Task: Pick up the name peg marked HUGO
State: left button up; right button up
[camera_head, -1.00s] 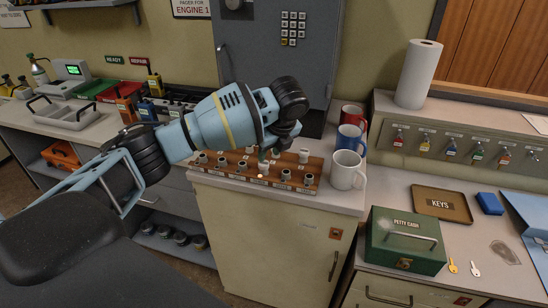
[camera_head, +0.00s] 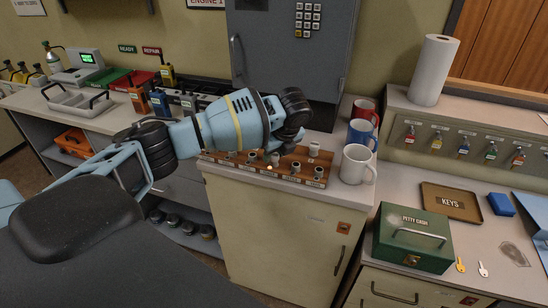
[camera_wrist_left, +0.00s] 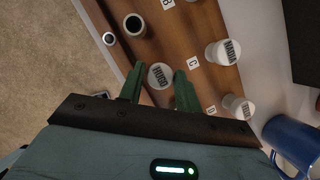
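The wooden peg board (camera_head: 225,157) stands on the counter with white-topped pegs in it. In the left wrist view, a peg with a round white top (camera_wrist_left: 160,75) sits between my green fingertips; its lettering is upside down and looks like HUGO. My left gripper (camera_wrist_left: 159,92) is open, with one finger on each side of this peg and a small gap showing. In the head view my left gripper (camera_head: 284,148) is low over the board and its fingertips are mostly hidden. My right gripper is not in view.
Another lettered peg (camera_wrist_left: 222,52) and a dark-holed one (camera_wrist_left: 134,24) stand near the fingers. A white mug (camera_head: 355,165), a blue mug (camera_head: 361,134) and a red mug (camera_head: 365,110) stand right of the board. A grey cabinet (camera_head: 290,60) rises behind.

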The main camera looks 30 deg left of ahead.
pick_arm(q)
jog(key=shift+x, duration=0.75)
jog(key=shift+c, duration=0.3)
jog(key=c, duration=0.5)
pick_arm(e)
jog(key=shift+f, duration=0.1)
pick_arm(q)
jog(key=shift+r, duration=0.15)
jog(key=shift+c, duration=0.2)
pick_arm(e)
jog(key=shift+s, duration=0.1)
pick_arm(q)
jog(key=shift+r, duration=0.6)
notch_tip(320, 180, up, 2)
jog(key=shift+r, duration=0.2)
jog(key=s+d, duration=0.2)
jog(key=s, duration=0.1)
jog(key=s+d+p, duration=0.1)
jog(key=s, duration=0.1)
jog(key=shift+r, duration=0.35)
jog(key=s+d, duration=0.5)
jog(key=s, duration=0.3)
jog(key=shift+s+d+r, duration=0.25)
jog(key=shift+s, duration=0.05)
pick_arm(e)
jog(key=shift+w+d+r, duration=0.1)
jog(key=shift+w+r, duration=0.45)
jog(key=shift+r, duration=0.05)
